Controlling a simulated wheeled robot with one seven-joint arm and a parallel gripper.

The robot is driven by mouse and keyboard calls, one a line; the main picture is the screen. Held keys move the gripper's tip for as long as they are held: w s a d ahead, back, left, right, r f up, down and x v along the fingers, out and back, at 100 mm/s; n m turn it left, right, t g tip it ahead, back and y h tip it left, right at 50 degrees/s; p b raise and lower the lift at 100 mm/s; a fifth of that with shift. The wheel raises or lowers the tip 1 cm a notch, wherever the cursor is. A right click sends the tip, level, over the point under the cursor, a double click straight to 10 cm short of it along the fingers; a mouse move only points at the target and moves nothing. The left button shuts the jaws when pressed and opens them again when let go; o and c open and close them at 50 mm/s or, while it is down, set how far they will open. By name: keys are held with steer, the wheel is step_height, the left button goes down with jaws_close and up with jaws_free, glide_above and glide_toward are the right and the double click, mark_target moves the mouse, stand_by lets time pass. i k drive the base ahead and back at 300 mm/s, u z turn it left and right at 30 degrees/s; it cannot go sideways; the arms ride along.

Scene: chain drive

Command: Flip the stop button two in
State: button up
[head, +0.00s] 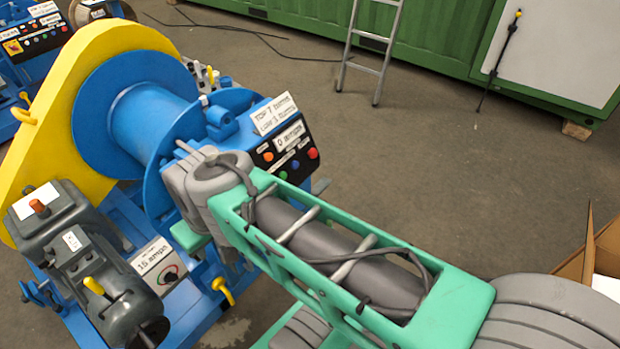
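A black control panel (303,166) sits on the near blue and yellow winch machine, just beyond my green arm. It carries small buttons: a red button (312,153), a blue button (295,164), a green button (283,174) and an orange button (268,156). Their labels are too small to read, so I cannot tell which is the stop button. My arm reaches from the lower right to the machine and covers its lower front. My gripper's fingers do not show; they are hidden or out of view.
A blue drum (150,118) and yellow guard (45,110) stand left of the panel, with a dark grey motor (85,250) in front. A similar panel (40,42) is at the upper left. A ladder (370,70) leans on a green container (440,45).

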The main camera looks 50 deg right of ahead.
mark_target(313, 153)
steer(key=z, duration=4.05)
steer(key=i, duration=0.2)
steer(key=u, duration=3.05)
steer(key=i, duration=1.05)
steer(key=u, duration=0.55)
